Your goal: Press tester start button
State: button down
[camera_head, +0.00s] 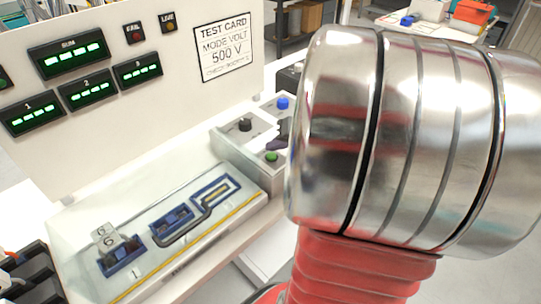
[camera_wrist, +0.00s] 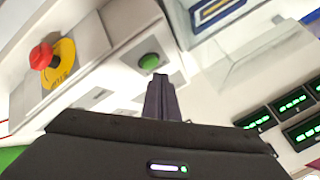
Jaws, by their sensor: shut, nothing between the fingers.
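The tester's control box (camera_head: 232,152) stands at the right end of the bench unit. A round green button (camera_head: 271,156) sits on its top near the front; it also shows in the wrist view (camera_wrist: 149,61). My gripper (camera_wrist: 160,80) is shut and empty, its dark fingertips just below the green button in the wrist picture. In the head view the fingertips (camera_head: 278,141) show close beside the button, partly hidden by my arm. I cannot tell whether they touch it; a small gap seems to show.
A black knob (camera_head: 245,125) and a blue button (camera_head: 283,103) are on the same box. A red mushroom button (camera_wrist: 42,56) on a yellow disc is nearby in the wrist view. The white panel (camera_head: 190,105) with green displays and a test card stands behind.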

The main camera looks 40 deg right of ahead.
aim_at(275, 157)
jog(key=shift+f, duration=0.8)
dwell(1.1)
dwell(0.3)
jog(key=shift+r, duration=0.85)
jog(key=shift+r, duration=0.15)
jog(key=shift+r, duration=2.35)
